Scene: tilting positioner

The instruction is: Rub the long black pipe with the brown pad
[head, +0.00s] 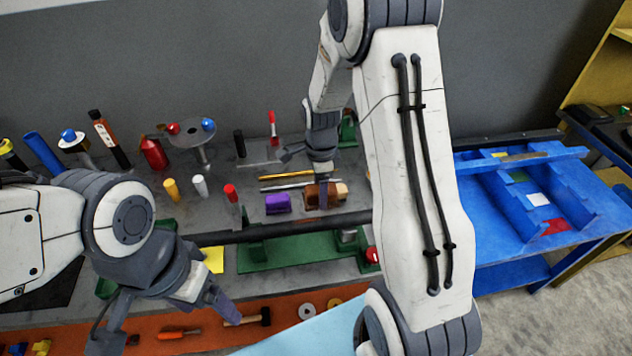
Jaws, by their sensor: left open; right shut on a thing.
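The long black pipe (290,229) lies roughly level across the front of the grey bench, above a green plate. My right gripper (322,200) points down behind the pipe and is shut on the brown pad (311,192), whose middle is partly hidden by the fingers. The pad is apart from the pipe in the picture; whether it is raised off the bench I cannot tell. My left gripper (167,315) is open and empty, low at the left, in front of the pipe's left end. My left arm hides part of the area there.
A purple block (277,203) sits just left of the pad, and a tan block (341,191) just right of it. Yellow and grey rods (287,177) lie behind. Several upright tools crowd the back left. A blue table (535,256) stands right. An orange lower shelf (280,318) holds tools.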

